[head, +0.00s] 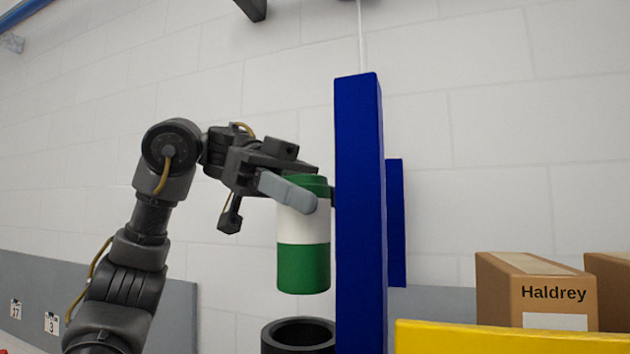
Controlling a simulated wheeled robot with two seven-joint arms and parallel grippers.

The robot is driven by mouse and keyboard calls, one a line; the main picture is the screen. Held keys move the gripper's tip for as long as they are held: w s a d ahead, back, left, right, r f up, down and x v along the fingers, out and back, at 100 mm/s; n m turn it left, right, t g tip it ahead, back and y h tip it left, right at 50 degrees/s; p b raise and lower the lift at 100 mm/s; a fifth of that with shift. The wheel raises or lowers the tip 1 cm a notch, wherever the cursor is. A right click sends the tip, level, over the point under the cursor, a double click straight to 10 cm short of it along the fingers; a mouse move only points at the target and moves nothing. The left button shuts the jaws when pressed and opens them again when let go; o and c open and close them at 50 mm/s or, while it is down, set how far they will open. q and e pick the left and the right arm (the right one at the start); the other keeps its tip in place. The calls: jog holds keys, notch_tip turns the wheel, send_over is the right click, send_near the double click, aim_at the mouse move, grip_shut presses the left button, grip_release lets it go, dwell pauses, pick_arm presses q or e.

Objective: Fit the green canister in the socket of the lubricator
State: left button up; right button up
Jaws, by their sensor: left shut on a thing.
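The green canister (303,268) has a white band around its middle and hangs upright in the air in the head view. My left gripper (308,193) is shut on its upper part, with one grey finger across the near side. Below the canister is a dark round open cup, the socket of the lubricator (298,333), cut off by the bottom edge of the picture. The canister is apart from the socket, with a gap between its base and the rim. The socket's inside is mostly hidden. My right gripper is not in view.
A tall blue post (360,215) stands close to the right of the canister, with another blue piece (396,222) behind it. A yellow bar (510,338) and cardboard boxes (535,292) are at the lower right. A pale block wall (480,120) fills the back.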

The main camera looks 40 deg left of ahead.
aim_at(324, 281)
pick_arm(q)
jog(key=shift+s+f, duration=0.1)
jog(key=shift+f, duration=1.55)
jog(key=shift+f+b, duration=1.05)
jog(key=shift+f, duration=0.15)
jog(key=shift+f+b, duration=1.05)
jog(key=shift+f, duration=0.2)
jog(key=o, duration=1.2)
jog(key=shift+r, duration=0.1)
